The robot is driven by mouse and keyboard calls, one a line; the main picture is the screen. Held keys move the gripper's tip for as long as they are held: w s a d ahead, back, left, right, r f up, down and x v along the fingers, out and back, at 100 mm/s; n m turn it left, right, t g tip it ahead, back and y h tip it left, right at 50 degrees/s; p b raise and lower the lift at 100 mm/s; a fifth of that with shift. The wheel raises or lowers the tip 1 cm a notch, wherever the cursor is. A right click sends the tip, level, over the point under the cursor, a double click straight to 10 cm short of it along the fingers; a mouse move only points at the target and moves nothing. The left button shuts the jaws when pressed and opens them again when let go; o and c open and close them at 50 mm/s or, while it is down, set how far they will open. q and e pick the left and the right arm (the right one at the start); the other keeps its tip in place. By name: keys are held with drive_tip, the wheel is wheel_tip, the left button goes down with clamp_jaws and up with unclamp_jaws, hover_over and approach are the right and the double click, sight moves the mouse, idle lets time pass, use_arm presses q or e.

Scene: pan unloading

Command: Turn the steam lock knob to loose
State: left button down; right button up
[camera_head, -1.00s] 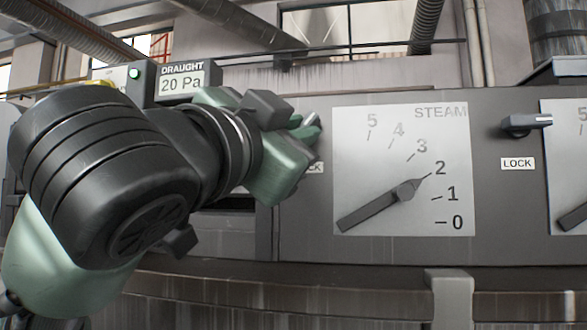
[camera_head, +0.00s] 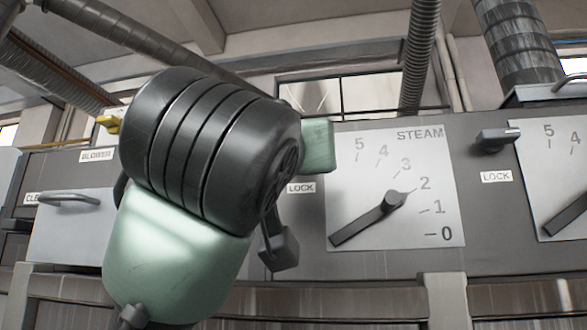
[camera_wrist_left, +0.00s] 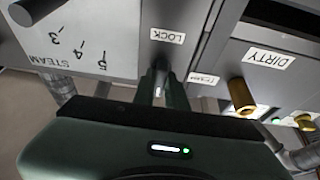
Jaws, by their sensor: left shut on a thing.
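The steam lock knob (camera_wrist_left: 158,84), dark with a small white mark, sits by a LOCK label (camera_wrist_left: 167,36) in the left wrist view, which is upside down. My left gripper (camera_wrist_left: 160,92) is shut on this knob. In the head view my left arm and hand (camera_head: 318,145) cover the knob, above the left LOCK label (camera_head: 301,188). The steam gauge (camera_head: 350,190) is beside it on the right, with its pointer (camera_head: 393,202) near 2. The knob's exact angle is hard to tell. My right gripper is not in view.
A second lock knob (camera_head: 495,139) with its own LOCK label (camera_head: 496,177) is right of the gauge. A drawer (camera_head: 75,225) with a handle is at the left. In the wrist view a brass knob (camera_wrist_left: 242,97) sits near a DIRTY label (camera_wrist_left: 268,59).

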use_arm(q)
drive_tip(key=shift+a+r+n, duration=0.15)
drive_tip(key=shift+r+n, duration=0.15)
drive_tip(key=c, duration=1.6)
unclamp_jaws()
drive_tip(key=shift+o, duration=0.8)
drive_tip(key=shift+w+f, duration=0.2)
drive_tip(key=shift+w, duration=0.05)
drive_tip(key=shift+s, duration=0.1)
drive_tip(key=b+v, duration=0.3)
drive_tip(key=v, duration=0.4)
drive_tip(key=shift+s+f, duration=0.2)
drive_tip(key=shift+s, duration=0.1)
